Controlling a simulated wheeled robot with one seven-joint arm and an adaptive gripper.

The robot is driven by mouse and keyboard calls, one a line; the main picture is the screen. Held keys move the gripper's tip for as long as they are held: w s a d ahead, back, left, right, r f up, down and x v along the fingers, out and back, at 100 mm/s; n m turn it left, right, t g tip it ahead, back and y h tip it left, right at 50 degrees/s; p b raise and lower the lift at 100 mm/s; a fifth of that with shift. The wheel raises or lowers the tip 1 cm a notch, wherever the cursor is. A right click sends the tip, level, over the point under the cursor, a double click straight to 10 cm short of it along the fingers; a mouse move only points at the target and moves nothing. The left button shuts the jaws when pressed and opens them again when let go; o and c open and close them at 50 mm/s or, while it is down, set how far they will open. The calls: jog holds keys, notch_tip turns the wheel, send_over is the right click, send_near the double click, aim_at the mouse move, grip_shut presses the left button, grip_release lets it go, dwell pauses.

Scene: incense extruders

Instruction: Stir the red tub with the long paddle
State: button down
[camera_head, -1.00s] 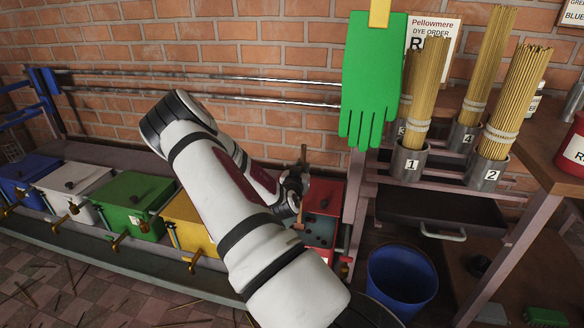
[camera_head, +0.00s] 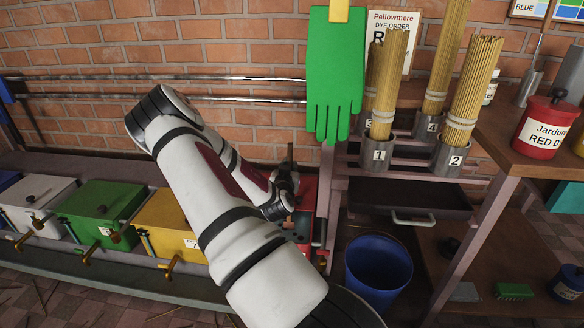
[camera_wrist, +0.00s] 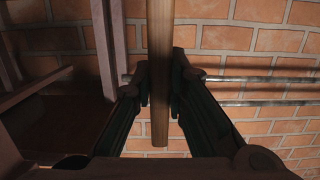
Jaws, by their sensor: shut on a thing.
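The red tub (camera_head: 309,190) stands at the right end of the row of tubs in the head view, partly hidden behind my arm. Its top shows dark round spots or holes. My gripper (camera_head: 286,192) is over the tub's left part, mostly hidden by my wrist. A thin brown upright handle, the paddle (camera_head: 290,156), sticks up just above it. In the wrist view the wooden paddle shaft (camera_wrist: 160,45) runs between the two dark fingers (camera_wrist: 160,88), which are shut on it. The paddle's lower end in the tub is hidden.
The yellow tub (camera_head: 166,222) and green tub (camera_head: 100,208) stand left of the red one. A green glove (camera_head: 335,75) hangs above right. A blue bin (camera_head: 378,262) stands on the floor. A shelf post and numbered incense cups (camera_head: 379,152) are close on the right.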

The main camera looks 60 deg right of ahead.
jog(key=w+a, duration=0.5)
jog(key=w, duration=0.7)
jog(key=s+d, duration=0.5)
jog(key=s, duration=0.8)
jog(key=shift+d, duration=0.15)
jog(key=shift+w, duration=0.1)
jog(key=w+a, duration=0.5)
jog(key=w, duration=0.8)
jog(key=shift+a, duration=0.15)
